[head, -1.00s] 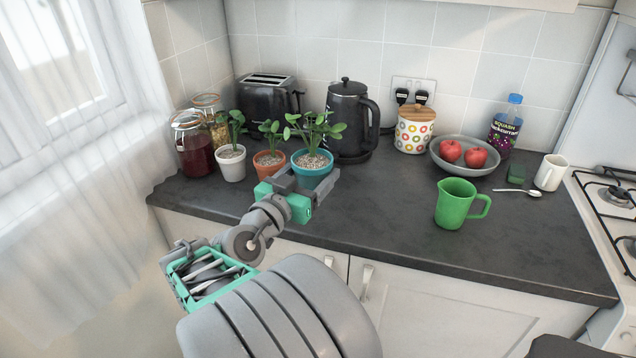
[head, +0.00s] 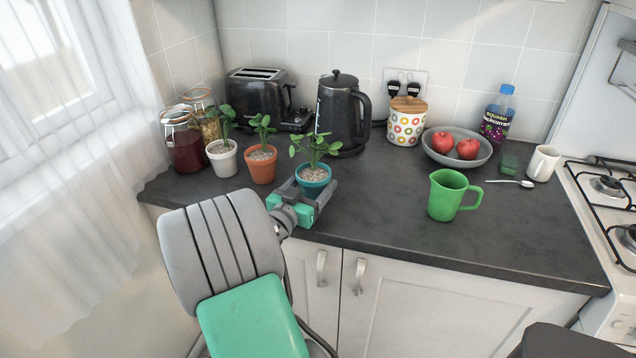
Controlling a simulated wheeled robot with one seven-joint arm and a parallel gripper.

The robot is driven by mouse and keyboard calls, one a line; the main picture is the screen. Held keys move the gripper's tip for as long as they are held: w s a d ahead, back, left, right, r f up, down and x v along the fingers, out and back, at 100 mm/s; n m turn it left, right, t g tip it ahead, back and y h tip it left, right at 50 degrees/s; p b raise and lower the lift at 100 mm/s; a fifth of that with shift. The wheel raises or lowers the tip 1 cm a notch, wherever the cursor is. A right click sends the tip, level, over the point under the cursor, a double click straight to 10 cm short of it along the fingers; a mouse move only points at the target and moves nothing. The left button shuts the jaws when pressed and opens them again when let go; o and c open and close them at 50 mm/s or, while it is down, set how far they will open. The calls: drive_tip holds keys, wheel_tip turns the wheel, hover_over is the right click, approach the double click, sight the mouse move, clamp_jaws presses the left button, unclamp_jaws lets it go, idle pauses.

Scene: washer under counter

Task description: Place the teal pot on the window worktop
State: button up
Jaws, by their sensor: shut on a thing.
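The teal pot (head: 313,187) holds pale gravel and a leafy green plant. It is upright near the front edge of the dark worktop (head: 390,210). My gripper (head: 318,196) is shut on the teal pot, with its fingers around the pot's sides. Part of the pot is hidden behind the fingers, and I cannot tell whether its base touches the worktop. A terracotta pot (head: 261,167) and a white pot (head: 222,160), each with a plant, stand to its left.
Behind are jars (head: 182,145), a toaster (head: 263,97) and a black kettle (head: 342,115). A green jug (head: 446,197) stands to the right, and a fruit bowl (head: 457,151) farther back. A curtained window (head: 60,150) is at left. Worktop between pot and jug is clear.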

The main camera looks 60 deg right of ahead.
drive_tip(key=o, duration=1.3)
drive_tip(key=shift+f, duration=0.2)
drive_tip(key=o, duration=0.5)
drive_tip(key=shift+r, duration=0.35)
drive_tip(key=a+b, duration=0.1)
drive_tip(key=a, duration=0.3)
drive_tip(key=a+b, duration=0.1)
drive_tip(key=a, duration=0.3)
drive_tip(key=a+b, duration=0.1)
drive_tip(key=a, duration=0.3)
drive_tip(key=shift+w+a, duration=0.1)
drive_tip(key=shift+w, duration=0.2)
